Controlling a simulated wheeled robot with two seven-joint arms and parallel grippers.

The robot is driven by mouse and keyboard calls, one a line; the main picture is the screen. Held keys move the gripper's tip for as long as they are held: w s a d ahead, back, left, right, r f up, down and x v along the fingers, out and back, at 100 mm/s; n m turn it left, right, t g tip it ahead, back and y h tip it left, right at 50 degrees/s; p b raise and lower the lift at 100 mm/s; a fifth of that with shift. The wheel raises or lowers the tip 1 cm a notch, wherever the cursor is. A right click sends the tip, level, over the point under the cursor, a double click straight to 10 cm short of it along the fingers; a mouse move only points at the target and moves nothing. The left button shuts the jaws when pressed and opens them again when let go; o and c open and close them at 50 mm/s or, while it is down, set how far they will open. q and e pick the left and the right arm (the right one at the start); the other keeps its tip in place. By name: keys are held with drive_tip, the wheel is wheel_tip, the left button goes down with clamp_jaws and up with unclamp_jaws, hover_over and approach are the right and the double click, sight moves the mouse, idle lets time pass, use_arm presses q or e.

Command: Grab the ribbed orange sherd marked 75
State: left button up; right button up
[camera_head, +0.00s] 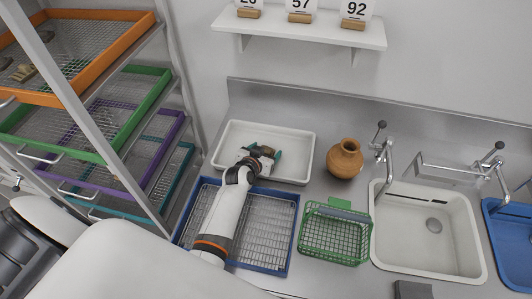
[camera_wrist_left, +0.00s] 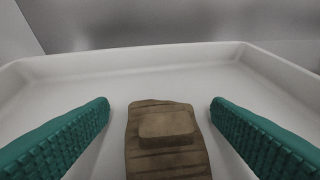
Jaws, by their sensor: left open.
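A ribbed brown sherd (camera_wrist_left: 168,145) with a raised block on its face lies in the white tray (camera_head: 303,144) in the left wrist view. No number shows on it, and its near end is cut off by the frame edge. My left gripper (camera_head: 264,154) is over the tray in the head view, with its teal fingers open. In the left wrist view the two fingers (camera_wrist_left: 160,118) stand on either side of the sherd, with a gap on each side. In the head view the gripper mostly hides the sherd. My right gripper is not in view.
A blue-rimmed wire tray (camera_head: 283,269) lies under my left arm. A green basket (camera_head: 335,232) and an orange jar (camera_head: 345,160) stand right of the trays, beside a white sink (camera_head: 425,252). A rack with coloured drawers (camera_head: 130,110) is at the left. A wall shelf (camera_head: 340,33) holds number cards.

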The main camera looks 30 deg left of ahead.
use_arm(q)
drive_tip(key=c, duration=1.1)
